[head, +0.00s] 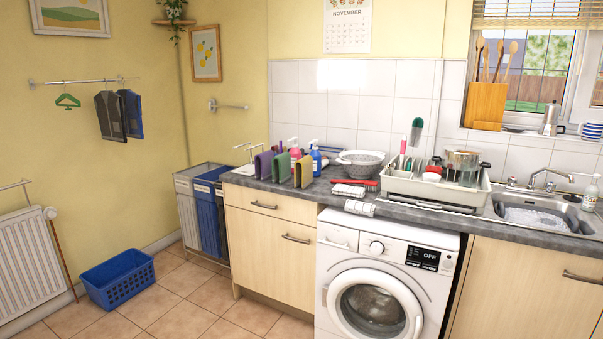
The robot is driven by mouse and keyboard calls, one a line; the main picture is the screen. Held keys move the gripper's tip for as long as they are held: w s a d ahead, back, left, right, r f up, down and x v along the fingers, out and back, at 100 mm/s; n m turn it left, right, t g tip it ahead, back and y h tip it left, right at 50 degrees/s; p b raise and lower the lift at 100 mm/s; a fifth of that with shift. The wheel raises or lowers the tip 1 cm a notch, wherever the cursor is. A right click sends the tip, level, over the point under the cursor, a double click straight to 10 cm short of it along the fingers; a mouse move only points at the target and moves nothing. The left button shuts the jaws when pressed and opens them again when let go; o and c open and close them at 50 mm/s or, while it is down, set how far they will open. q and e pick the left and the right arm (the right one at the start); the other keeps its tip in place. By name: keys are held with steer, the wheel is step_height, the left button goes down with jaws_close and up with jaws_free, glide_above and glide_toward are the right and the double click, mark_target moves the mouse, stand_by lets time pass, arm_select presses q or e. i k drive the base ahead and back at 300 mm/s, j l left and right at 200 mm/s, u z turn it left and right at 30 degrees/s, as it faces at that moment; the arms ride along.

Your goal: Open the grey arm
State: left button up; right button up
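I cannot tell for certain which thing is the grey arm. A short grey metal arm (230,106) is fixed to the yellow wall left of the tiles, below the lemon picture, and points right with nothing hanging on it. Another pale rail (14,185) shows above the radiator at the left edge. Neither of my grippers is in view.
A blue basket (118,279) stands on the tiled floor near the radiator (32,262). Tall bins (206,211) stand left of the drawer unit (270,238). A washing machine (383,275) sits under the counter. The dish rack (436,185) is full. The floor between basket and cabinets is clear.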

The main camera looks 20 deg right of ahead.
mark_target(210, 104)
steer(key=i+u, duration=0.2)
steer(key=i, duration=2.8)
steer(key=i+j+z, duration=0.15)
steer(key=i+z, duration=0.25)
steer(key=i, duration=0.3)
steer(key=i+j+z, duration=0.4)
steer(key=i, duration=0.25)
steer(key=i+j+z, duration=0.4)
steer(key=i+j, duration=0.1)
steer(key=i, duration=0.1)
